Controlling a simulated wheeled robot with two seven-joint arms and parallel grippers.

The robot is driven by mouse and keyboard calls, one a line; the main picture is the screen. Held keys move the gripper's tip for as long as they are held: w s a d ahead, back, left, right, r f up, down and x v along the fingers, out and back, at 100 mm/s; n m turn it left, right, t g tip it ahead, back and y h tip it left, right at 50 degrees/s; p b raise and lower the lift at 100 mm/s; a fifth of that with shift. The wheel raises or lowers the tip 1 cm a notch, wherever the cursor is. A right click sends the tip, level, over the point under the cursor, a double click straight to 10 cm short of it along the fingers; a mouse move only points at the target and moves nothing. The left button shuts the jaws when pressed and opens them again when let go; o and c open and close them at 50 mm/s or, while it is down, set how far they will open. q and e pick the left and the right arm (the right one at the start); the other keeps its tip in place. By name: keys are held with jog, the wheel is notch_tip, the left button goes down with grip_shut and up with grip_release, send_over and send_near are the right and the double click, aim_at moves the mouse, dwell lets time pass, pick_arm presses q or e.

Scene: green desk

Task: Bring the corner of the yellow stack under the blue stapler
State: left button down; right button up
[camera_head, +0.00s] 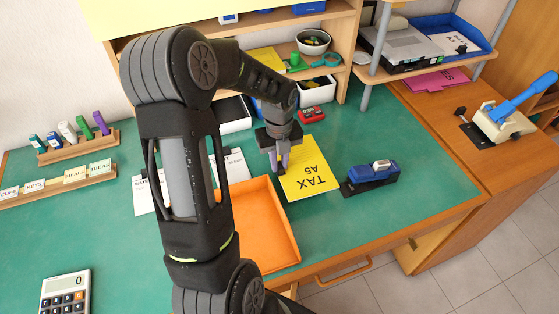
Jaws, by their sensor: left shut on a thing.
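The yellow stack (308,185), marked "TAX A5", lies on the green desk right of the orange tray, its lettering upside down in the picture. My left gripper (279,168), with purple fingers, is shut on its upper left edge; the fingers hide that part. The blue stapler (372,174) stands on its dark base just right of the stack. The stack's lower right corner is close to the stapler's left end; I cannot tell whether they touch. My right gripper is not in view.
The orange tray (284,243) lies left of the stack, partly behind my left arm. A red object (312,114) and shelves (338,50) stand behind. A blue-handled punch (508,113) is at the right. The desk right of the stapler is clear.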

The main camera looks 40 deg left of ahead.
aim_at(304, 164)
pick_arm(q)
jog(key=shift+w+d+f+b, duration=0.1)
jog(key=shift+f+b, duration=0.6)
jog(key=shift+f, duration=0.4)
jog(key=shift+w+f+b, duration=0.1)
jog(key=shift+f+b, duration=0.55)
jog(key=shift+f, duration=0.4)
jog(key=shift+w+d+f, duration=0.1)
jog(key=shift+w+d, duration=0.45)
jog(key=shift+w, duration=0.45)
jog(key=shift+w+d+r, duration=0.1)
jog(key=shift+w+d, duration=0.5)
jog(key=shift+w, duration=0.45)
jog(key=shift+w+d+f, duration=0.1)
jog(key=shift+w+d, duration=0.45)
jog(key=shift+w, duration=0.45)
jog(key=shift+f, duration=0.2)
jog(key=c, duration=1.3)
grip_release()
jog(key=shift+o, duration=0.5)
jog(key=shift+o, duration=0.7)
